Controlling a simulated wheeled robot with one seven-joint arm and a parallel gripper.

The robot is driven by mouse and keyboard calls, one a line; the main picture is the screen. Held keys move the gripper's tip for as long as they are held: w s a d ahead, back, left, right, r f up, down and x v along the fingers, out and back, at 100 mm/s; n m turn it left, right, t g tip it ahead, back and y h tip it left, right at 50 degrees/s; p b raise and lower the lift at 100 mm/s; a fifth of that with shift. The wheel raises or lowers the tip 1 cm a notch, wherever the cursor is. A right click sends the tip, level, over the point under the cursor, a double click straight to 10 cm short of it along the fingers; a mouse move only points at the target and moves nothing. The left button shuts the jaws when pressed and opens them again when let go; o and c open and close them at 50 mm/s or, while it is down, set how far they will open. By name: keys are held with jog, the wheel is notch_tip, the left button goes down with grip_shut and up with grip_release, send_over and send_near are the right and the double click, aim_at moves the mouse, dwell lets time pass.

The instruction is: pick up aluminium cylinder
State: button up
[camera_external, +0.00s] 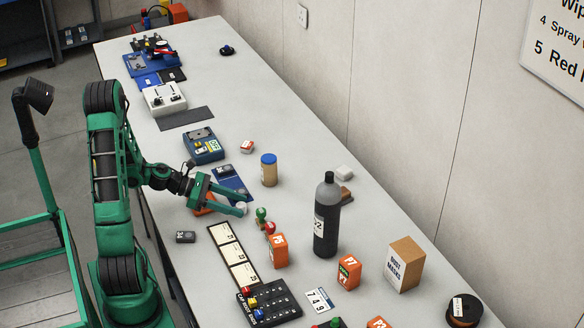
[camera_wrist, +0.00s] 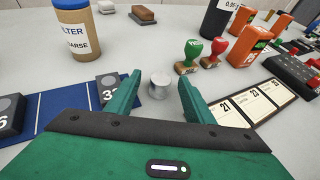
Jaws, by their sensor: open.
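The aluminium cylinder (camera_wrist: 159,86) is a small silvery round piece. It stands upright on the grey table in the wrist view, between and slightly beyond the fingertips. My gripper (camera_wrist: 160,92) is open and empty, its green fingers on either side of the cylinder's line. In the external view my gripper (camera_external: 243,203) reaches low over the table from the left, and the cylinder (camera_external: 241,206) shows as a small pale spot at the fingertips, partly hidden. I cannot tell whether either finger touches it.
A green stamp (camera_wrist: 190,55) and a red stamp (camera_wrist: 215,50) stand close to the right. A block marked 3 (camera_wrist: 109,88) on a blue board (camera_wrist: 62,112) is close on the left. A filter jar (camera_wrist: 73,40) and dark bottle (camera_external: 326,220) stand farther off.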

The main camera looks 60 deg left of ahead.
jog(key=c, duration=1.2)
jog(key=shift+o, duration=0.2)
